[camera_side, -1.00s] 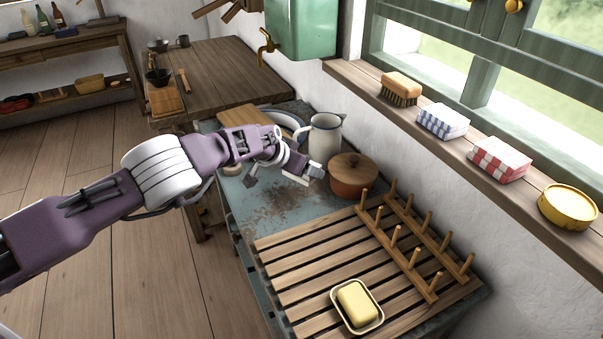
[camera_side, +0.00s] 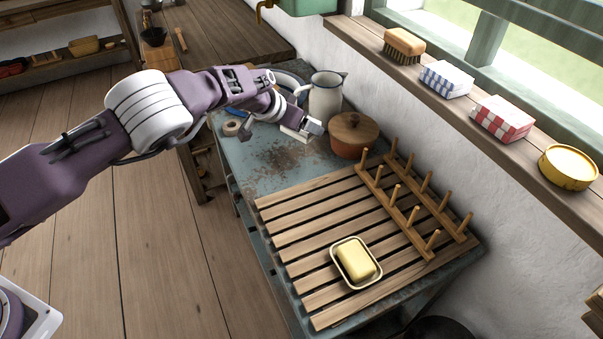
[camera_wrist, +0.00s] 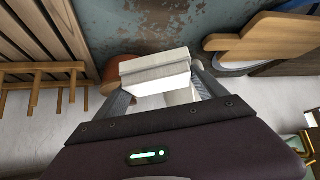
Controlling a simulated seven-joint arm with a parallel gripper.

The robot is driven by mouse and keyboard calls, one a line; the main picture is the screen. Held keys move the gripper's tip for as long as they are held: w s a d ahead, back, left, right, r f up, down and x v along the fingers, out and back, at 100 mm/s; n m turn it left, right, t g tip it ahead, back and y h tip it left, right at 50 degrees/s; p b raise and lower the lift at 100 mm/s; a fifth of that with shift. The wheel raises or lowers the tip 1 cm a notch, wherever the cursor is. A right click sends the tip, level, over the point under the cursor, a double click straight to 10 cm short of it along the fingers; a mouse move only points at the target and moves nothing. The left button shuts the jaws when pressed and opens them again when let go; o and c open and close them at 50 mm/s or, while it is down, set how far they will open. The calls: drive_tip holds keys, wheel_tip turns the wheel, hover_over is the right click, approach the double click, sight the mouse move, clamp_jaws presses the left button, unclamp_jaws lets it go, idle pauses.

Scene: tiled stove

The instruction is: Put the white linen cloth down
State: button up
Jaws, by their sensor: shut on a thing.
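The white linen cloth (camera_wrist: 155,72) is a folded white block held between the two fingers of my gripper (camera_wrist: 165,92) in the wrist view. My gripper is shut on it. Only a small pale part of the cloth (camera_side: 290,133) shows there. I cannot tell whether the cloth touches the worktop.
A white jug (camera_side: 326,97) and a brown pot (camera_side: 354,136) stand close to my gripper. A slatted rack (camera_side: 300,222) with pegs and a soap dish (camera_side: 335,270) fill the near end. A wooden board (camera_wrist: 265,40) shows in the wrist view. The sill (camera_side: 450,105) holds several items.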

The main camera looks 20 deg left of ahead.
drive_tip(key=s+d+r+m+g+h, duration=0.1)
drive_tip(key=s+d+r+m+h, duration=0.2)
drive_tip(key=s, duration=0.5)
drive_tip(key=s+d+m+g, duration=0.1)
drive_tip(key=s+d+m, duration=0.1)
drive_tip(key=s+d, duration=0.45)
approach(321, 198)
drive_tip(key=x, duration=0.5)
drive_tip(key=shift+w, duration=0.1)
drive_tip(key=shift+f, duration=0.15)
drive_tip(key=o, duration=1.5)
drive_tip(key=shift+c, duration=0.2)
drive_tip(key=v, duration=1.2)
drive_tip(key=shift+a, duration=0.15)
